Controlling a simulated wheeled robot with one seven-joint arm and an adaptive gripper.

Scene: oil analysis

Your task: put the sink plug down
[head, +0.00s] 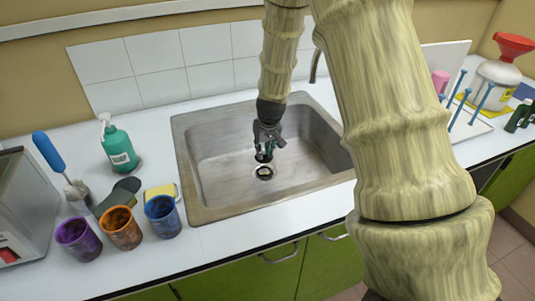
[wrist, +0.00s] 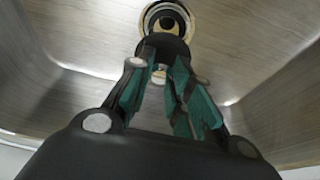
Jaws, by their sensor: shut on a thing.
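My gripper (head: 266,142) points down inside the metal sink (head: 215,165). It is shut on a small dark sink plug (wrist: 163,48), seen between the fingertips (wrist: 165,70) in the wrist view. In the head view the plug is a tiny dark shape at the fingertips (head: 263,157). The round drain (head: 264,172) with a shiny rim lies just below the plug in the head view, and it also shows just beyond the plug in the wrist view (wrist: 168,12). The exact gap between plug and drain cannot be told.
A green soap bottle (head: 118,147), a brush (head: 50,152), a yellow sponge (head: 160,192) and purple (head: 78,240), orange (head: 120,229) and blue (head: 162,217) cups stand left of the sink. A faucet (head: 315,65) is behind it. The basin floor around the drain is clear.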

